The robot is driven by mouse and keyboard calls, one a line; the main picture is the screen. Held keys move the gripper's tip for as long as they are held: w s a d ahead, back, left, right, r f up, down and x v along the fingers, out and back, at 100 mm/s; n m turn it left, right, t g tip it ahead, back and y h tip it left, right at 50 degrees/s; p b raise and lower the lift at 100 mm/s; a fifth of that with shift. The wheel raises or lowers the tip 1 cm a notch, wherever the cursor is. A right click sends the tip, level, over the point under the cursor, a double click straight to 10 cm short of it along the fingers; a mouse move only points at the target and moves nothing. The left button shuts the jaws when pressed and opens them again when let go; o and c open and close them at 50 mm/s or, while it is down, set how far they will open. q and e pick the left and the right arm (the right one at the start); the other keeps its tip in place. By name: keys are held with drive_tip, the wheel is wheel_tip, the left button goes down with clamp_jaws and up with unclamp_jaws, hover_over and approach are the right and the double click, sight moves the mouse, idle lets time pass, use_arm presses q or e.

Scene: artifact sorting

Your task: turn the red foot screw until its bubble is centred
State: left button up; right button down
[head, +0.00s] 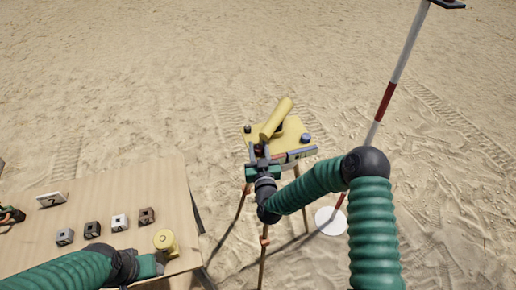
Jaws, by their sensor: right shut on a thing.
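The surveying instrument is a yellow plate (289,142) with a yellow telescope tube (277,117), standing on a tripod (241,213). A blue knob (305,138) and a dark knob (248,129) show at its corners. My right gripper (259,159) is at the near corner of the plate, shut on what appears to be the red foot screw, which the jaws mostly hide. The bubble is too small to make out. My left gripper (158,265) is low over the table, beside a yellow round object; its jaws are not clear.
The wooden table (100,190) at left holds several small blocks (92,229), a card (51,199) and the yellow round object (165,241). A red and white pole (388,92) stands right of the tripod, near a white disc (331,221). Open sand lies behind.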

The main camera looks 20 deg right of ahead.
drive_tip(key=shift+f, duration=0.15)
drive_tip(key=c, duration=1)
unclamp_jaws()
drive_tip(key=shift+s, duration=0.15)
drive_tip(key=s+a+b, duration=0.1)
drive_tip(key=s, duration=0.4)
drive_tip(key=s+a+b, duration=0.1)
drive_tip(key=s, duration=0.5)
drive_tip(key=s+b, duration=0.2)
drive_tip(key=s, duration=0.3)
drive_tip(key=shift+s+a, duration=0.2)
drive_tip(key=shift+a, duration=0.2)
